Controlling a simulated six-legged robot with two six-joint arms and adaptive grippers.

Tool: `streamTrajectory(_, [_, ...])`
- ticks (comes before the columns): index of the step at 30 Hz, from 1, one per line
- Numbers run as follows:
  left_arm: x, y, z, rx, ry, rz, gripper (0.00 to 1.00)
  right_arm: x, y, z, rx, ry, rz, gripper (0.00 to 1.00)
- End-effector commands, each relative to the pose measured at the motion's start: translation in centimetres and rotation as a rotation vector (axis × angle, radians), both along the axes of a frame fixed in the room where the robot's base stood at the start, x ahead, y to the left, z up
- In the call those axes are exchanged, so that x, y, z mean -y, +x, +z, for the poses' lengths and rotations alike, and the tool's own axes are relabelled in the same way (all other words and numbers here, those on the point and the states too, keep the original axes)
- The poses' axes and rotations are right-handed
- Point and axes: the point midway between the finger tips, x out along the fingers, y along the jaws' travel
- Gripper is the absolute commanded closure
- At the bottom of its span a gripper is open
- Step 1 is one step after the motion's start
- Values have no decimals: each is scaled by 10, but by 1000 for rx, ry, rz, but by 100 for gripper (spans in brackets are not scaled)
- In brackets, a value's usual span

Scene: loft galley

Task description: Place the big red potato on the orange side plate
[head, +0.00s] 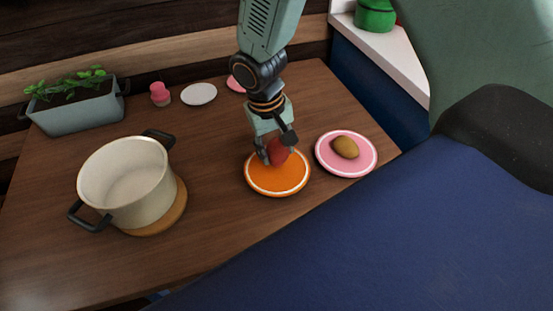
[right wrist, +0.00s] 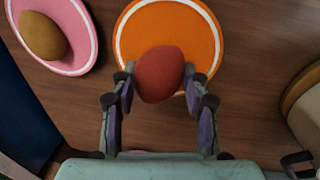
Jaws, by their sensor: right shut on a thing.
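The big red potato (head: 278,151) is between the fingers of my right gripper (head: 276,148), which is shut on it. It also shows in the right wrist view (right wrist: 160,74), in front of the orange side plate (right wrist: 196,40). In the head view the potato is over the back part of the orange side plate (head: 277,183). I cannot tell whether it touches the plate. The plate has a white ring near its rim and its front part is bare. My left gripper is not in view.
A pink plate (head: 333,168) with a brown potato (head: 345,147) is right of the orange plate. A cream pot (head: 124,185) stands on a round wooden board (head: 170,220) at left. A planter (head: 80,114), a pink item (head: 160,95) and a white plate (head: 199,94) are at the back.

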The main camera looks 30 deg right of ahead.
Motion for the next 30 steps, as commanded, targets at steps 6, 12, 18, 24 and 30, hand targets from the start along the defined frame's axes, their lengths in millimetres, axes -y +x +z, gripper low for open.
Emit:
streamTrajectory(6, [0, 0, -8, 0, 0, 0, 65, 0, 0, -29, -2, 0, 0, 89])
streamTrajectory(12, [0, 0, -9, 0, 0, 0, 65, 0, 1, -35, 1, 1, 0, 89])
streamTrajectory(18, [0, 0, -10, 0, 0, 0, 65, 0, 0, -37, 1, 0, 0, 89])
streamTrajectory(24, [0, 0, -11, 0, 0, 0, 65, 0, 0, -39, 0, 0, 0, 46])
streamTrajectory(30, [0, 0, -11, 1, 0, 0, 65, 0, 0, -39, 0, 0, 0, 31])
